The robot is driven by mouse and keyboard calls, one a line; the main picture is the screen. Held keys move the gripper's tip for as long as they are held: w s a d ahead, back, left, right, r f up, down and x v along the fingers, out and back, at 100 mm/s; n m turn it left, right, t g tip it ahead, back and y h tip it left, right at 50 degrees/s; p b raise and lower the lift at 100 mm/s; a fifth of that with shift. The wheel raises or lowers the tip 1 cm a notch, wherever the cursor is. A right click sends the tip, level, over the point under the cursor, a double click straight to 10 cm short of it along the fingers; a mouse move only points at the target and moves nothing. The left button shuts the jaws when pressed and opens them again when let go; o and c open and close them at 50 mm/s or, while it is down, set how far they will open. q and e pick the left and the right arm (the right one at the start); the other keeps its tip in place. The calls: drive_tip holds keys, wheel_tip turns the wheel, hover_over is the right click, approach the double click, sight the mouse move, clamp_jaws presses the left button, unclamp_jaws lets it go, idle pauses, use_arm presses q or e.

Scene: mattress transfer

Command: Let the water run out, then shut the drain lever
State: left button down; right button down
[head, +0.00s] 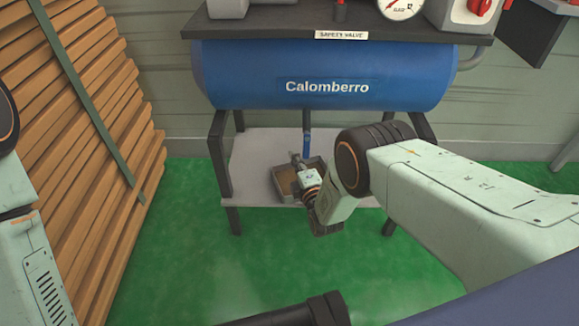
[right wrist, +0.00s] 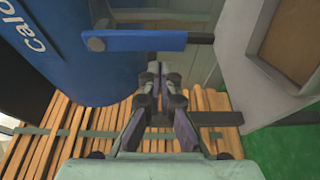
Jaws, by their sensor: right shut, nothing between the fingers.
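The blue tank (head: 325,75) marked Calomberro stands on dark legs, and its side also shows in the right wrist view (right wrist: 85,70). A blue drain lever (head: 306,143) hangs under it. In the right wrist view the lever (right wrist: 150,41) is a flat bar with a grey bolt at its tank end, pointing away from the tank. My right gripper (head: 296,158) is under the tank beside the lever, shut and empty. Its closed fingertips (right wrist: 160,72) are just below the lever in the wrist picture, apparently not gripping it. I cannot make out running water. My left gripper is out of view.
A brown-bottomed tray (head: 284,179) sits on the grey lower shelf (head: 250,160) below the lever. A stack of wooden slats (head: 75,130) stands at left. The green floor (head: 190,250) in front is clear. A pressure gauge (head: 401,7) is on top.

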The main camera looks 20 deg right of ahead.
drive_tip(key=shift+s+d+r, duration=0.1)
drive_tip(key=shift+s+d, duration=0.1)
drive_tip(key=shift+d, duration=0.45)
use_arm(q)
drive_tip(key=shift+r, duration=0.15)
use_arm(e)
drive_tip(key=shift+s+d, duration=0.1)
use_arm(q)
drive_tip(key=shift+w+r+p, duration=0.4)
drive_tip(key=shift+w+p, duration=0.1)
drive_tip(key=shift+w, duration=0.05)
use_arm(e)
drive_tip(key=shift+d+n, duration=0.15)
drive_tip(key=shift+n, duration=0.25)
